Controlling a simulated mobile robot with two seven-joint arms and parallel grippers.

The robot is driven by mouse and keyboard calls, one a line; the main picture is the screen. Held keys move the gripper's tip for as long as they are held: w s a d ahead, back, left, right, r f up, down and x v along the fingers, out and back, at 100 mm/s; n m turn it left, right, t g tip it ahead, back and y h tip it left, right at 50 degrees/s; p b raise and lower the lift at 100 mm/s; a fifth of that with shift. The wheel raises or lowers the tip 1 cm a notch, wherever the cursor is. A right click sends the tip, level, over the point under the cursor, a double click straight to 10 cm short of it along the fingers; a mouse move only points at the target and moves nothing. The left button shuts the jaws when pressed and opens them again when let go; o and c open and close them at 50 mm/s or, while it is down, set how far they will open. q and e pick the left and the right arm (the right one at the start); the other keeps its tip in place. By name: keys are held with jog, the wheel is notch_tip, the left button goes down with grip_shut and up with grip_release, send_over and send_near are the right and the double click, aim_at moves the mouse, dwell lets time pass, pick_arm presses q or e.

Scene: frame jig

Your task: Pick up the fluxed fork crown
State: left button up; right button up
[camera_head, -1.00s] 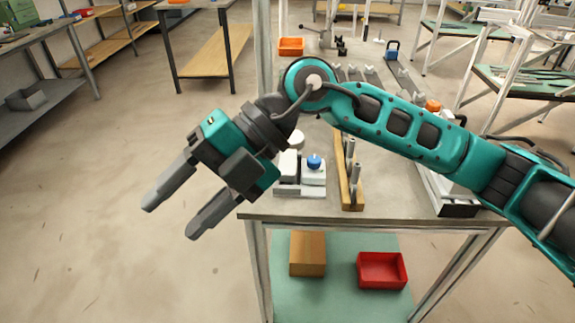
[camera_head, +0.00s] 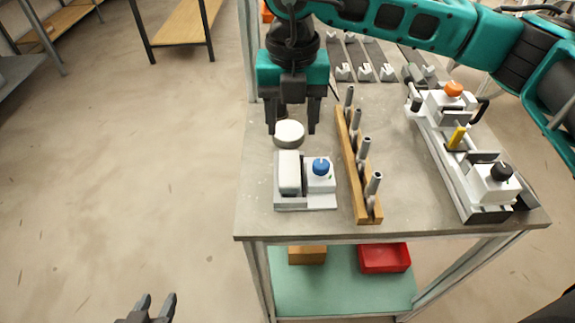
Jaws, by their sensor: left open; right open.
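I cannot single out the fluxed fork crown with certainty. My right gripper (camera_head: 291,131) points down over the left part of the workbench, open, with a finger to either side of a round, pale-topped tin (camera_head: 289,131) in the picture. Whether it touches the tin I cannot tell. Something dark shows between the fingers behind the tin, too small to name. Metal pegs or tubes (camera_head: 363,150) stand upright along a wooden rail (camera_head: 352,165), right of this gripper. My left gripper (camera_head: 158,298) is open and empty at the bottom edge, over the floor left of the bench.
A white unit with a blue knob (camera_head: 320,167) stands in front of the tin. A long white jig (camera_head: 452,170) with orange and black knobs lies on the right. Grey V-shaped holders (camera_head: 365,72) are at the back. A red bin (camera_head: 385,258) sits on the lower shelf.

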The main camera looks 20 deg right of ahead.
aim_at(289, 168)
notch_tip(289, 168, down, 4)
jog(key=shift+r, duration=0.15)
jog(key=f, duration=0.1)
jog(key=s+f, duration=0.1)
jog(key=f, duration=0.2)
jog(key=shift+s+a+f+p, duration=0.15)
jog(key=shift+a+f+p, duration=0.2)
jog(key=shift+a, duration=0.05)
jog(key=shift+f, duration=0.35)
jog(key=shift+f, duration=0.1)
jog(key=c, duration=0.9)
jog(key=shift+c, duration=0.2)
